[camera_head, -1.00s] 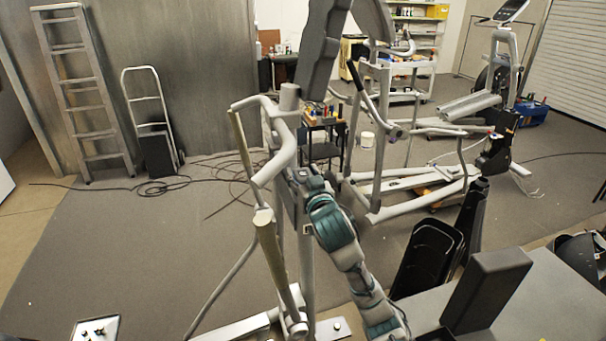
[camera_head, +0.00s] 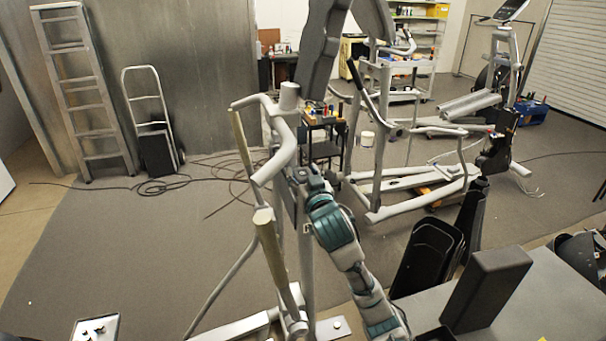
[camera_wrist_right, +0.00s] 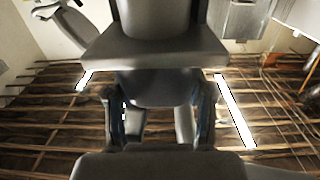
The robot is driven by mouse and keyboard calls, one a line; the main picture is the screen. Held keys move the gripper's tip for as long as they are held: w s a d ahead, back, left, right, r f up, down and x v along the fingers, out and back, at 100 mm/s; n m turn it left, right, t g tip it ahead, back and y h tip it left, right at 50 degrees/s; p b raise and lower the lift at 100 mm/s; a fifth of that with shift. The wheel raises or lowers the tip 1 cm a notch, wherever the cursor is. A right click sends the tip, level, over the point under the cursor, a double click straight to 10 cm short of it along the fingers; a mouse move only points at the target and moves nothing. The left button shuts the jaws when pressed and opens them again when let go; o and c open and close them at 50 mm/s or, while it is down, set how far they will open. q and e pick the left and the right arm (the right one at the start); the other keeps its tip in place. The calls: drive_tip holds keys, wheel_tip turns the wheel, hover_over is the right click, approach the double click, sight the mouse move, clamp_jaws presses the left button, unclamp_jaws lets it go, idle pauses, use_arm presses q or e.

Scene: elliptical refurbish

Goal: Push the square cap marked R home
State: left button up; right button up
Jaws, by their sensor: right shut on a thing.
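The elliptical trainer's grey mast (camera_head: 285,135) with its curved handlebars stands in the middle of the head view. My right arm reaches up to the mast from below. My right gripper (camera_head: 302,178) is against the mast's right side, mostly hidden behind my own wrist. In the right wrist view, the gripper (camera_wrist_right: 160,112) has a finger on each side of a grey part (camera_wrist_right: 160,88) and is shut on it. A wide grey block (camera_wrist_right: 155,48) spans the view just beyond. I cannot make out a square cap or an R mark. My left gripper is not in view.
A dark upright block (camera_head: 487,290) stands on a grey bench (camera_head: 545,305) at the lower right. Black covers (camera_head: 428,258) lean beside it. A tray (camera_head: 78,330) with small parts is at the lower left. Cables (camera_head: 160,187) lie on the open floor.

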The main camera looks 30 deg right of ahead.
drive_tip(key=shift+f, duration=0.35)
idle(0.3)
drive_tip(key=o, duration=1.1)
drive_tip(key=shift+s, duration=0.15)
drive_tip(key=v, duration=1.1)
drive_tip(key=shift+s+f, duration=0.15)
drive_tip(key=shift+s, duration=0.1)
